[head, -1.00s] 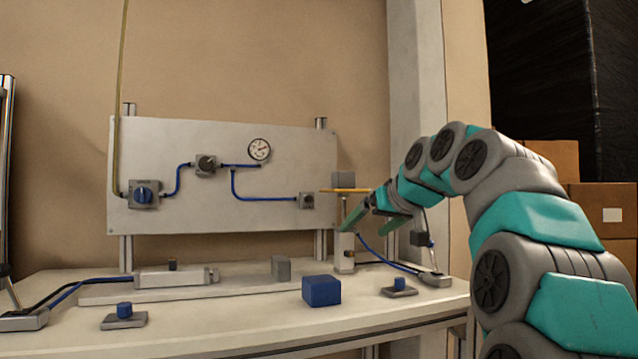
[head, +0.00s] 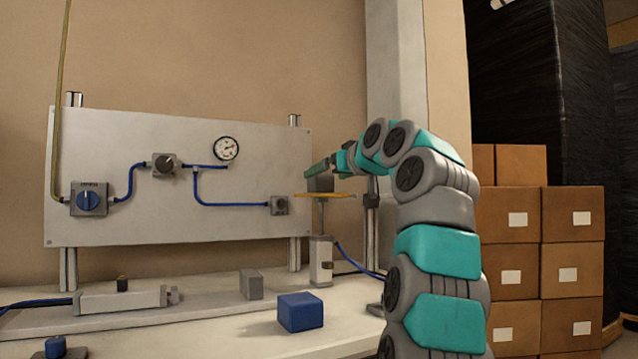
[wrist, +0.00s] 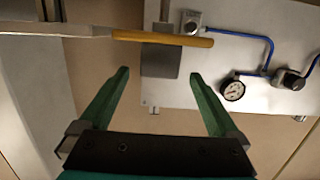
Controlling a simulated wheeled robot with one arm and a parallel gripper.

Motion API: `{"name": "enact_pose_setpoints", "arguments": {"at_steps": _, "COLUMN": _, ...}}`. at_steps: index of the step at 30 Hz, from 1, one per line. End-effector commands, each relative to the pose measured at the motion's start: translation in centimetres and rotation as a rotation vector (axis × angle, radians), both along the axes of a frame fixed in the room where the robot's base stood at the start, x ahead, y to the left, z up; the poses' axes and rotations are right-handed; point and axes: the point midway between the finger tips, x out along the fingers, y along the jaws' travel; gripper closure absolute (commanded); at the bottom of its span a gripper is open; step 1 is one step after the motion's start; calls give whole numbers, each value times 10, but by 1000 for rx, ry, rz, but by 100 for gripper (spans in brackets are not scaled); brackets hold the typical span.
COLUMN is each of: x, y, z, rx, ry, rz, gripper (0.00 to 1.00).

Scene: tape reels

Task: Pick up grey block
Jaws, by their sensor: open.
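A grey block (head: 320,184) sits on a yellow plate (head: 338,195) on top of an upright cylinder (head: 320,262). In the wrist view the grey block (wrist: 160,62) lies just ahead of my green fingertips, in line with the gap between them, with the yellow plate (wrist: 180,39) along it. My gripper (wrist: 160,75) is open and empty. In the head view my gripper (head: 318,168) is at the height of the block and partly overlaps it, so any contact cannot be told. A second grey block (head: 251,284) stands on the table by a horizontal cylinder.
A blue block (head: 300,312) sits on the white table (head: 240,335). A panel (head: 180,225) with a gauge (head: 226,148), knobs and blue tubing stands behind the plate. A grey post (head: 372,215) is right of the plate. Stacked cardboard boxes (head: 540,250) stand at right.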

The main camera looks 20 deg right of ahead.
Motion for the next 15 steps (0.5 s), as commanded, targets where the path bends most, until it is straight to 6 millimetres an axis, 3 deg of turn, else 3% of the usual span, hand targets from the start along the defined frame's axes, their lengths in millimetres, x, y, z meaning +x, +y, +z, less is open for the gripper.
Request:
{"name": "enact_pose_setpoints", "arguments": {"at_steps": 9, "x": 39, "y": 0, "z": -7, "rx": -1, "ry": 5, "rz": 0, "gripper": 3}}
{"name": "enact_pose_setpoints", "arguments": {"at_steps": 15, "x": 47, "y": 1, "z": -10, "rx": -1, "ry": 2, "rz": 1, "gripper": 3}}
